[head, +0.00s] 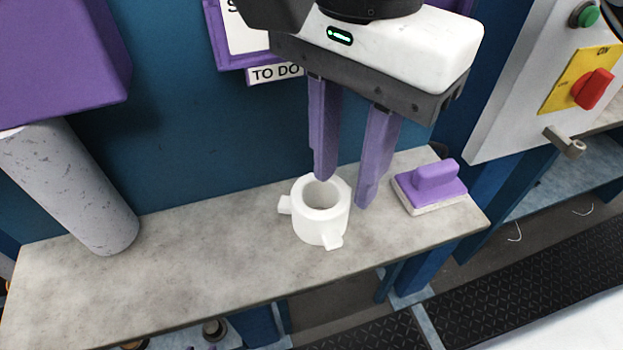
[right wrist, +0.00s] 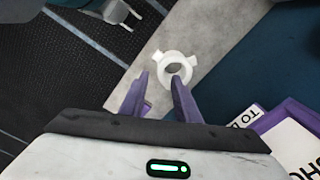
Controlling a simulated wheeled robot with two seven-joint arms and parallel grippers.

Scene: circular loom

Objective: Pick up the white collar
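The white collar (head: 323,226) stands upright on the grey shelf (head: 200,235). It is a short ring with small lugs on its sides. In the right wrist view the collar (right wrist: 187,62) lies just past the fingertips. My right gripper (head: 342,190) is open, with its purple fingers pointing down. In the head view its left fingertip overlaps the collar's opening and its right fingertip is to the right of the collar. I cannot tell whether a finger touches it. Its fingers also show in the right wrist view (right wrist: 158,78). My left gripper is not in view.
A purple-handled block (head: 430,185) sits on the shelf to the right of the collar. A grey cylinder (head: 75,190) stands at the left under a purple housing (head: 60,60). A control box with a red switch (head: 593,88) is at the right. The shelf between cylinder and collar is clear.

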